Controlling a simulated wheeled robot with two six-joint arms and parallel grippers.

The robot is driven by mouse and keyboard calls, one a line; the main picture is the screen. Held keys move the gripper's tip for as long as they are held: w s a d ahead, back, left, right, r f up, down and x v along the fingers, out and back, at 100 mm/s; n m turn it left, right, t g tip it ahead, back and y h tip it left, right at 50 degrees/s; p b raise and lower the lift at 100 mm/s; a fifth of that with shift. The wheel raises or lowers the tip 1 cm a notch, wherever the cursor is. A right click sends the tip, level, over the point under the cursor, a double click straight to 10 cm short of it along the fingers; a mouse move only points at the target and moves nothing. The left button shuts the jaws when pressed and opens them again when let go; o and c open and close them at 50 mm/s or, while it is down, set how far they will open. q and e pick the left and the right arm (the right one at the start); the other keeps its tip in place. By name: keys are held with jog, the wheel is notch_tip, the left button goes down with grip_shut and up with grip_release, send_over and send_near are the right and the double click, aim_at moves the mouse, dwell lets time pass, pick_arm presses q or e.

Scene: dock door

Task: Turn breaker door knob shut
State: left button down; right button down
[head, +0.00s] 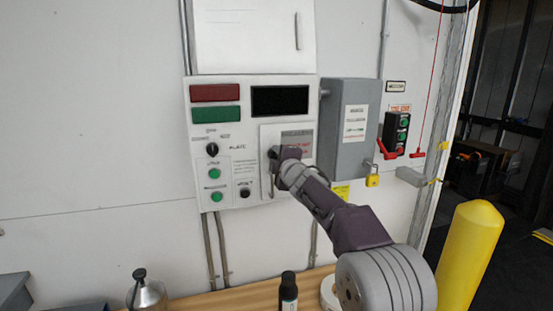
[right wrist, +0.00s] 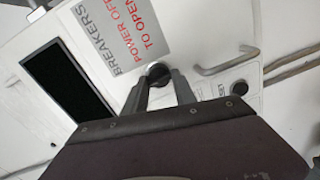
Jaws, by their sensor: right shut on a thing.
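The breaker door (head: 269,133) is a small pale door at the lower right of the white control panel (head: 222,160). It looks flush with the panel. In the right wrist view the door (right wrist: 205,35) carries a grey label (right wrist: 128,40) reading BREAKERS POWER OFF TO OPEN. The dark round breaker door knob (right wrist: 158,71) sits beside that label. My right gripper (head: 275,156) reaches the door from the lower right and hides the knob in the head view. In the right wrist view its fingers (right wrist: 158,86) are shut on the knob, one on each side. My left gripper is out of view.
A grey box (head: 346,145) with a yellow padlock (head: 372,180) is right of the panel. A bar handle (right wrist: 226,64) is close to my fingers. A wooden bench (head: 250,297) below holds a dark bottle (head: 288,292) and a metal can (head: 146,291). A yellow bollard (head: 468,255) stands right.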

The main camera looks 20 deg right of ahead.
jog(key=shift+r, duration=0.3)
jog(key=c, duration=1.3)
grip_release()
jog(key=shift+o, duration=1.3)
jog(key=shift+f, duration=0.1)
jog(key=shift+w+d+f, duration=0.1)
jog(key=shift+s, duration=0.2)
jog(key=s+b, duration=0.2)
jog(key=s, duration=0.6)
jog(key=shift+s+d+r, duration=0.15)
jog(key=shift+s+r, duration=0.1)
jog(key=shift+s, duration=0.1)
